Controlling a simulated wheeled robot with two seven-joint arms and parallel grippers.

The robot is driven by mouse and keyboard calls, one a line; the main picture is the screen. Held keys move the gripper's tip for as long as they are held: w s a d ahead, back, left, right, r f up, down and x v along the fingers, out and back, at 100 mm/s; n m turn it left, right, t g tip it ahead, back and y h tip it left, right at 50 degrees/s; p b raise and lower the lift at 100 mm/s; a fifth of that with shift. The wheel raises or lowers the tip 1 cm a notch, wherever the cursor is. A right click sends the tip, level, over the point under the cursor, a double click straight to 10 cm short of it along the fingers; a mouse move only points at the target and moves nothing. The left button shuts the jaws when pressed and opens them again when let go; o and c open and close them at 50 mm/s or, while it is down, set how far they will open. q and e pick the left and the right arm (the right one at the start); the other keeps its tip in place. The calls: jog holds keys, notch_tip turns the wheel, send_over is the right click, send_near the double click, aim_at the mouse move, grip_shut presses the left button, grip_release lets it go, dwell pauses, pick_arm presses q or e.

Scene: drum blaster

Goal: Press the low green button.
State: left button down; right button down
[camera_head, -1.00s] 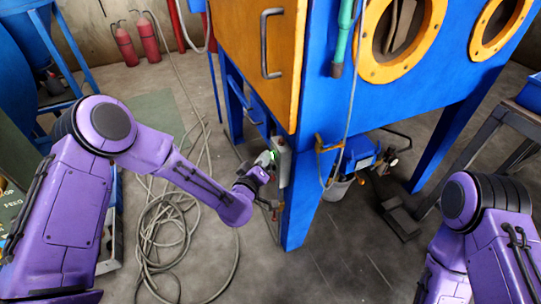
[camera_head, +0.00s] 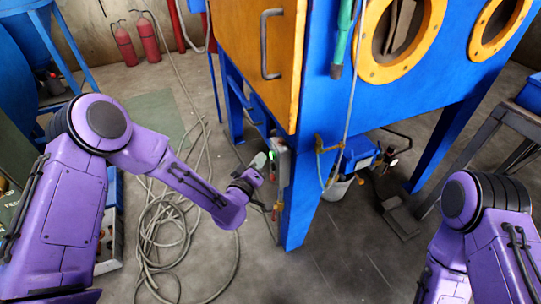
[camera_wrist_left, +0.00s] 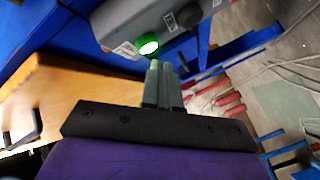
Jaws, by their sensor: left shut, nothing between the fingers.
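The green button (camera_wrist_left: 148,46) glows on the face of a grey control box (camera_wrist_left: 165,18) in the left wrist view. In the head view the button (camera_head: 272,155) shows as a small green spot on the box (camera_head: 283,165), which is mounted on the blue cabinet's front leg. My left gripper (camera_wrist_left: 157,68) is shut and empty, its fingertips just short of the button with a small gap seemingly between them. In the head view the gripper (camera_head: 260,160) is beside the box, on its left. My right gripper is out of view.
A dark round button (camera_wrist_left: 189,15) sits on the same box. The blue cabinet (camera_head: 300,190) with an orange door (camera_head: 255,50) stands close on the right. A coiled hose (camera_head: 165,225) lies on the floor. Red extinguishers (camera_head: 135,42) stand at the back.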

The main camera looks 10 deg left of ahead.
pick_arm(q)
jog(key=s+a, duration=0.2)
jog(key=a, duration=0.2)
jog(key=shift+s+a+p, duration=0.1)
jog(key=shift+s+p, duration=0.25)
jog(key=shift+s, duration=0.05)
dwell(0.6)
jog(key=s+a+f+g+y, duration=0.2)
jog(key=s+a+f+g, duration=0.25)
jog(key=s+f, duration=0.55)
jog(key=s+a+f+g+y, duration=0.25)
jog(key=s+f+g, duration=0.45)
jog(key=s, duration=0.5)
jog(key=s+a+f+g+y, duration=0.1)
jog(key=s+a+f, duration=0.15)
jog(key=s, duration=0.35)
jog(key=s+a+f+g+y, duration=0.1)
jog(key=s+a, duration=0.2)
jog(key=s, duration=0.3)
notch_tip(320, 180, up, 12)
jog(key=m+p, duration=0.1)
jog(key=p, duration=1.1)
jog(key=shift+s+p, duration=0.35)
jog(key=shift+s, duration=0.1)
